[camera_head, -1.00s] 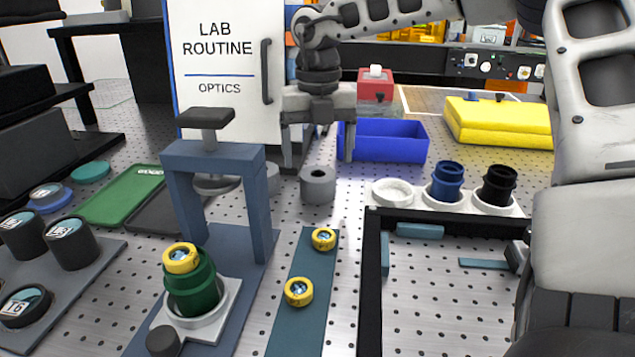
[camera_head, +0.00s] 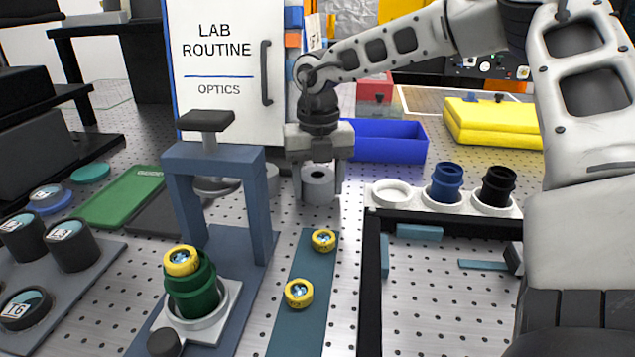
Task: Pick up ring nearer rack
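A grey ring (camera_head: 318,188) with a hole in its top stands on the perforated metal table, behind the yellow-rimmed pieces. My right gripper (camera_head: 318,185) points down over it, one finger on each side. The fingers look closed against its sides, and the ring still rests on the table. A second grey ring (camera_head: 272,178) stands just to the left, partly hidden behind the blue-grey stand (camera_head: 213,160). A white rack (camera_head: 392,194) at the right holds a blue cylinder (camera_head: 446,183) and a black cylinder (camera_head: 497,186). My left gripper is not in view.
A teal strip (camera_head: 305,265) carries two yellow-rimmed pieces. A green cup (camera_head: 192,290) with a yellow-rimmed piece stands in front of the stand. A white cabinet (camera_head: 222,110) stands behind.

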